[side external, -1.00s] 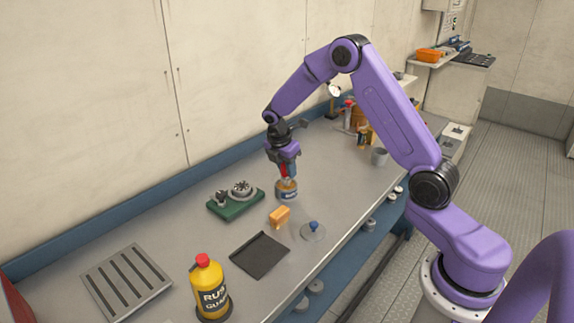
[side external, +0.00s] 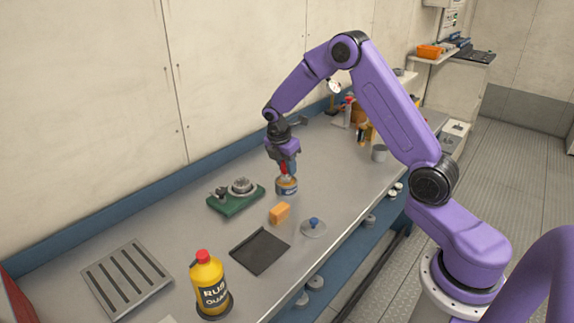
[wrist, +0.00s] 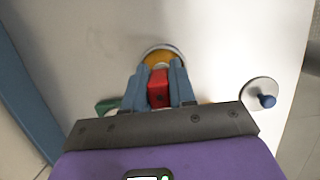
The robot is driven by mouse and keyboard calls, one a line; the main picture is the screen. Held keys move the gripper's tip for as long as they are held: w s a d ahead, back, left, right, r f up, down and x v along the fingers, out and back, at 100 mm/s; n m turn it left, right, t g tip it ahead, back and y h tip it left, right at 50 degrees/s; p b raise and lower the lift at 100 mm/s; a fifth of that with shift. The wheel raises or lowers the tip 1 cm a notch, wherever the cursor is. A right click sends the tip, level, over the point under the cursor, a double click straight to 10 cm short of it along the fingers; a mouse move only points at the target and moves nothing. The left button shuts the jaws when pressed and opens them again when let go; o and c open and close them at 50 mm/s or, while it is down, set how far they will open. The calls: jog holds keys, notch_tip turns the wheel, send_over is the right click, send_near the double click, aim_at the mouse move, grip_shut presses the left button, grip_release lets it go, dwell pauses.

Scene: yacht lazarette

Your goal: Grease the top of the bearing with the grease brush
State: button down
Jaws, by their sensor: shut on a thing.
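My gripper (side external: 286,166) is shut on the red handle of the grease brush (wrist: 159,88), which it holds upright. The brush's lower end is hidden, at or in the mouth of an open tin (side external: 286,186) of yellowish grease. The grease also shows beyond the fingers in the wrist view (wrist: 160,60). The bearing (side external: 241,186) is a grey ring on a green base (side external: 236,205), left of the tin. A smaller metal part stands beside it on the same base. I cannot tell whether the bearing's top has grease on it.
A lid with a blue knob (side external: 313,227), an orange block (side external: 279,213) and a dark flat tray (side external: 260,251) lie in front. A yellow bottle (side external: 208,284) and slotted grate (side external: 126,279) are at the near left. Cup (side external: 379,153) and tools stand behind, right.

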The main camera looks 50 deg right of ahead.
jog(key=shift+f, duration=0.45)
dwell(1.2)
jog(key=shift+r, duration=3.55)
jog(key=s+a+f+m+g+y, duration=0.2)
jog(key=s+a+m, duration=0.45)
jog(key=m, duration=0.25)
jog(key=s+a+f+m+g+y, duration=0.1)
jog(key=s+a+f+m, duration=0.3)
jog(key=s+m, duration=0.45)
jog(key=w+d+r+n+t+h, duration=0.1)
jog(key=w+r+n, duration=0.3)
jog(key=w+n, duration=0.5)
jog(key=w+d+r+n+t+h, duration=0.2)
jog(key=w+r+n, duration=0.2)
jog(key=w+n, duration=0.5)
jog(key=w, duration=0.5)
jog(key=shift+w+d, duration=0.15)
jog(key=shift+w, duration=0.25)
